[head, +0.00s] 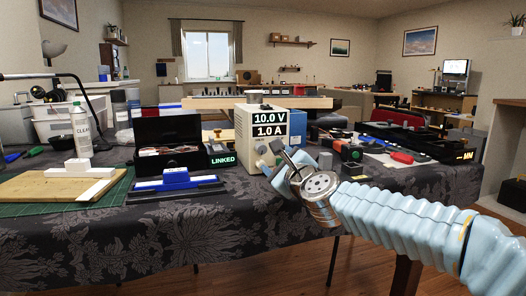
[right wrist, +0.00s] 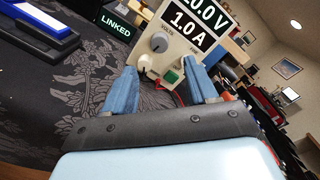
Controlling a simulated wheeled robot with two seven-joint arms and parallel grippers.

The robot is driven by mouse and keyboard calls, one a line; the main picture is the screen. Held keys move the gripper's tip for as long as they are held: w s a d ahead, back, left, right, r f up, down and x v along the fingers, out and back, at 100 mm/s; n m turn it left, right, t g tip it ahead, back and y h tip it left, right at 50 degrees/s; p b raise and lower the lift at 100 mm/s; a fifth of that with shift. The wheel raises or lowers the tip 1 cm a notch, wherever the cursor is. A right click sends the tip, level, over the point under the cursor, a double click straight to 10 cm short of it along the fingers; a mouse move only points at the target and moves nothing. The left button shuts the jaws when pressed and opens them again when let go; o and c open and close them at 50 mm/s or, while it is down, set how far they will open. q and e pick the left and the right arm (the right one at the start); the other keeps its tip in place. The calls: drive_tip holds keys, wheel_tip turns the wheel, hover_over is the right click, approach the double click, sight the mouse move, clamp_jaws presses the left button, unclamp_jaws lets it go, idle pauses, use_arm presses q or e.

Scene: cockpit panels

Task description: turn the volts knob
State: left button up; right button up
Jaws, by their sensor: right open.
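The power supply (head: 247,126) is a cream box on the table, with a display reading 10.0 V and 1.0 A. In the right wrist view its front panel (right wrist: 187,62) shows a grey round volts knob (right wrist: 159,42) beside small "VOLTS" lettering. My left gripper is not in view.
A black box with a "LINKED" sign (head: 222,160) and a blue stapler-like item (head: 176,180) are left of the supply. A red-handled tool (head: 401,157) and black equipment lie to its right.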

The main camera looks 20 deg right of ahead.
sight(262, 150)
drive_tip(key=w, duration=0.6)
drive_tip(key=w+p, duration=0.1)
drive_tip(key=w, duration=0.2)
drive_tip(key=shift+a, duration=0.35)
drive_tip(key=c, duration=1.1)
drive_tip(key=shift+o, duration=0.2)
drive_tip(key=n+p, duration=0.2)
drive_tip(key=n, duration=0.2)
drive_tip(key=shift+r+n+p, duration=0.1)
drive_tip(key=shift+n+p, duration=0.2)
drive_tip(key=shift+n, duration=0.1)
drive_tip(key=n+p, duration=0.3)
drive_tip(key=n, duration=0.2)
drive_tip(key=shift+a+g, duration=0.1)
drive_tip(key=shift+g, duration=0.2)
drive_tip(key=shift+n+h+p, duration=0.3)
drive_tip(key=shift+n+p, duration=0.55)
drive_tip(key=shift+n, duration=0.95)
